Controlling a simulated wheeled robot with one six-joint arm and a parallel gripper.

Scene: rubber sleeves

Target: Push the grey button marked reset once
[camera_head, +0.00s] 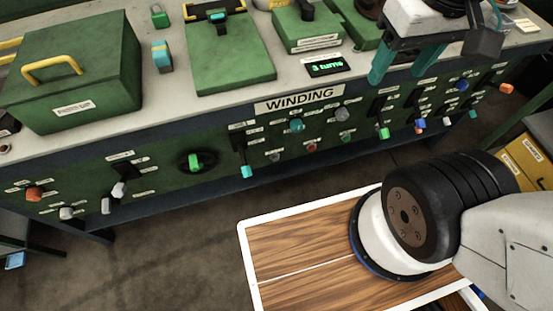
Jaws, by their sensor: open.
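The green control panel (220,178) runs along the front of the bench and carries several knobs, levers and buttons. Other pale grey controls sit on the left part, one at the lower left (66,213) and one beside a black plate (118,189). The small labels are too small to read, so I cannot tell which control is marked reset. My gripper (403,66) is at the upper right with its two teal fingers apart and empty. It appears above the bench's front edge, right of the display.
A lit display (327,66) reads "3 turns". A green box with a yellow handle (75,75) and a green machine (228,55) stand on the bench top (165,105). Grey floor (150,262) lies before the panel. Yellow drawers (528,158) stand at the right.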

